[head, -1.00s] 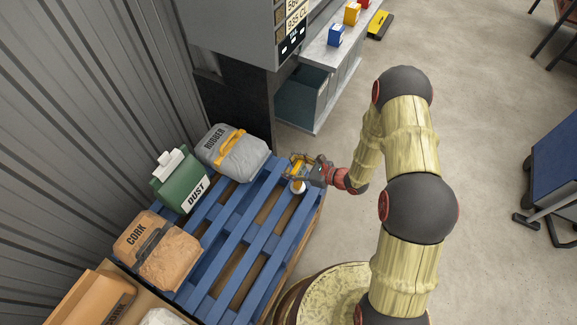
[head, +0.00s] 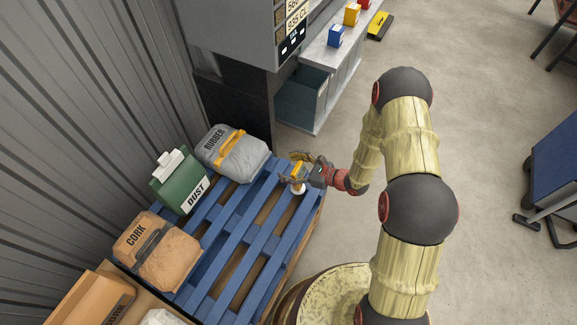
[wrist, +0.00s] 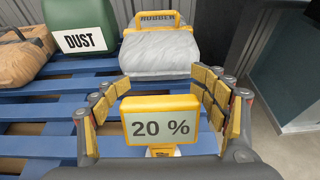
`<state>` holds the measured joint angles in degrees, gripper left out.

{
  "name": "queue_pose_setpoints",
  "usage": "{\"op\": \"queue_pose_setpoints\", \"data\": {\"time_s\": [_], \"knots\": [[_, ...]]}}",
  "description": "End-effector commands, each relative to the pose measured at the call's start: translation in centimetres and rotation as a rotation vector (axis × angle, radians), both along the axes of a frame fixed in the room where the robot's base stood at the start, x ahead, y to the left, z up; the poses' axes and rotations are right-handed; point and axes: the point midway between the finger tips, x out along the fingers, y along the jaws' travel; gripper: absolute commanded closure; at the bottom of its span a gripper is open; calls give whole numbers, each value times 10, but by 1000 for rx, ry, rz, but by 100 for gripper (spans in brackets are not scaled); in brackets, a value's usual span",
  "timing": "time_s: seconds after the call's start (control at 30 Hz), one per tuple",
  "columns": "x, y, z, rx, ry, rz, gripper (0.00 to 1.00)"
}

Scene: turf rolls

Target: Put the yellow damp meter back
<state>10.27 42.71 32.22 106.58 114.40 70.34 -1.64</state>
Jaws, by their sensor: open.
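The yellow damp meter (wrist: 160,122) faces the wrist camera with a pale screen reading "20 %". In the head view the meter (head: 298,172) is upright at the right edge of the blue pallet (head: 262,213), above a small white round piece (head: 298,189). My gripper (head: 302,167) is open around it. In the wrist view the padded fingers of my gripper (wrist: 165,105) stand on both sides of the meter, with gaps between them and its case. The meter's lower end is partly hidden by my gripper.
A grey RUBBER bag (head: 235,153), a green DUST container (head: 182,182) and a brown CORK bag (head: 156,250) stand along the pallet's left side. A grey bench (head: 345,50) with small boxes is at the back.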

Motion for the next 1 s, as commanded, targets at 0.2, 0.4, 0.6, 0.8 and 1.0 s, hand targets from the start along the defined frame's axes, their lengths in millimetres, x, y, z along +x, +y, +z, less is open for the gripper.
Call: {"op": "queue_pose_setpoints", "data": {"time_s": [0.2,0.4,0.6,0.8,1.0], "knots": [[-10,-18,12,0,0,-4,28],[-33,-51,28,1,0,-5,28],[-52,-78,39,0,0,-3,28],[-61,-92,44,0,-1,-2,28],[-63,-91,51,-8,-11,20,28]]}}
